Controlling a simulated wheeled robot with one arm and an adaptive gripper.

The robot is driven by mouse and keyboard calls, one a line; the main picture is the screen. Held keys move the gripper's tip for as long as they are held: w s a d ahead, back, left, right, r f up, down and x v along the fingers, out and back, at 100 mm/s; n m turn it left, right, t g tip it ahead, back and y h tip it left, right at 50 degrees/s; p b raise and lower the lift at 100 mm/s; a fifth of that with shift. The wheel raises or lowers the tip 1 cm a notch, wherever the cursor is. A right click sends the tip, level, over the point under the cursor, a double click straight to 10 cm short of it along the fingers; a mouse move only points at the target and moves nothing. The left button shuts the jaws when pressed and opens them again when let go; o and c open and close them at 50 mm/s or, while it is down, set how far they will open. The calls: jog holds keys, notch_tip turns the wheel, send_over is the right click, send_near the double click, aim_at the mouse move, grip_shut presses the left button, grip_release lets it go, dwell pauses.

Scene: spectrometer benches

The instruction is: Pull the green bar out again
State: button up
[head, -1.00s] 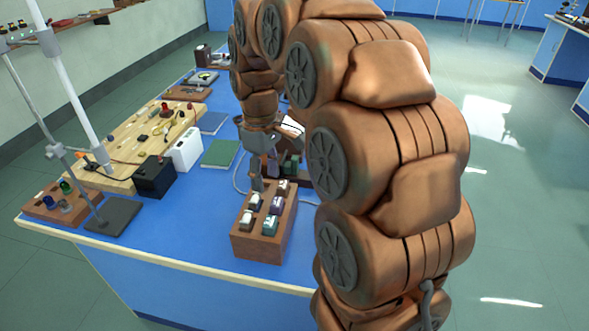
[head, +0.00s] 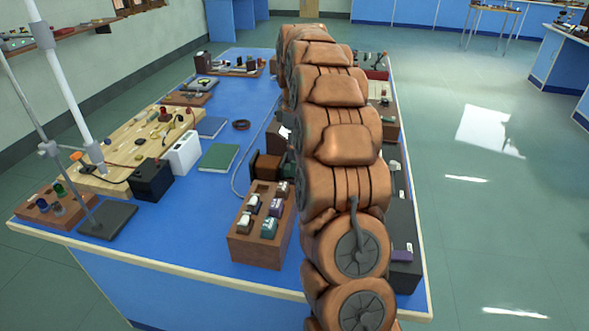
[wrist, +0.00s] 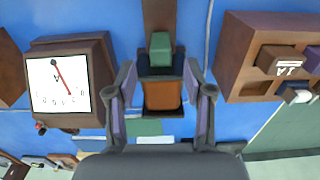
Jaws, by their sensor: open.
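In the wrist view a green bar (wrist: 160,48) lies between and just beyond my fingertips, at a narrow brown wooden piece. A dark part and an orange-brown block (wrist: 163,95) show below it, between the fingers. My gripper (wrist: 159,72) is open, with a finger on each side and a visible gap to the green bar. I cannot tell how deep the bar sits. In the head view my arm hides the gripper and most of this spot; a brown wooden housing (head: 265,166) shows beside the arm.
A meter (wrist: 60,85) with a red needle stands left in the wrist view; a wooden rack (wrist: 240,60) holding blocks is at right. In the head view the rack (head: 257,250) stands at the front, near a green book (head: 219,157) and a black box (head: 152,180). Blue table shows between them.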

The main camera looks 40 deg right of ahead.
aim_at(295, 168)
jog(key=shift+f+p, duration=0.55)
jog(key=shift+f, duration=3.1)
grip_shut()
